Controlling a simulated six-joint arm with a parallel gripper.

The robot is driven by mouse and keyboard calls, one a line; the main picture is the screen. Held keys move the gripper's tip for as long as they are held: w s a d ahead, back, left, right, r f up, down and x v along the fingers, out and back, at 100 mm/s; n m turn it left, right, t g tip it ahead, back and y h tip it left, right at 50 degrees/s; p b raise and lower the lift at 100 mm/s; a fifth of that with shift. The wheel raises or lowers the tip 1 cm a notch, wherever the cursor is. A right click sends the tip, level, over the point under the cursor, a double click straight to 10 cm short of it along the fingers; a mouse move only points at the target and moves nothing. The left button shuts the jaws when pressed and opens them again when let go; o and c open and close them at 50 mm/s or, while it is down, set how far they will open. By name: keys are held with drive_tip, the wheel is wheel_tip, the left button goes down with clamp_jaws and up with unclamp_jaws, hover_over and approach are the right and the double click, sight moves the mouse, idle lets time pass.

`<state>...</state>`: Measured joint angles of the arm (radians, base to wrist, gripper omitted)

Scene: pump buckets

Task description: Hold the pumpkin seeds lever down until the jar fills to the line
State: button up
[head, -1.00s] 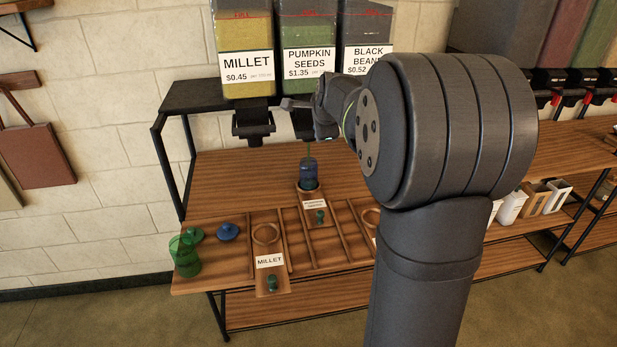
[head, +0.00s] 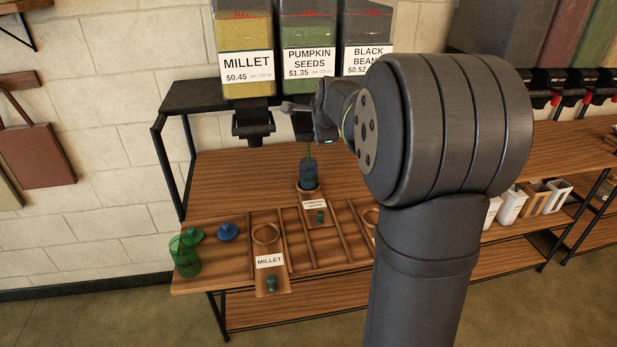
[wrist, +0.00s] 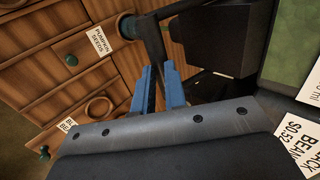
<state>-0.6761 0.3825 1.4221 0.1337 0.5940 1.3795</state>
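The pumpkin seeds bin (head: 308,35) hangs in the middle of the row, its level below the red line. A thin green stream falls from beneath it into the blue jar (head: 309,171), which stands upright on the pumpkin seeds stand (head: 314,204). The jar's fill line is too small to make out. My gripper (head: 299,106) is under this bin, at its lever, which it mostly hides. In the wrist view, the blue fingers of my gripper (wrist: 158,68) are close together, their tips against a dark lever part (wrist: 151,36).
The millet bin (head: 245,35) and its dispenser (head: 252,121) are to the left; the black beans bin (head: 367,22) is to the right. The millet stand (head: 269,262) is empty.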

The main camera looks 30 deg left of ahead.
drive_tip(key=shift+d+r, duration=0.1)
drive_tip(key=shift+r, duration=0.1)
drive_tip(key=shift+r, duration=2.15)
wheel_tip(320, 180, up, 5)
drive_tip(key=shift+f, duration=0.1)
wheel_tip(320, 180, down, 5)
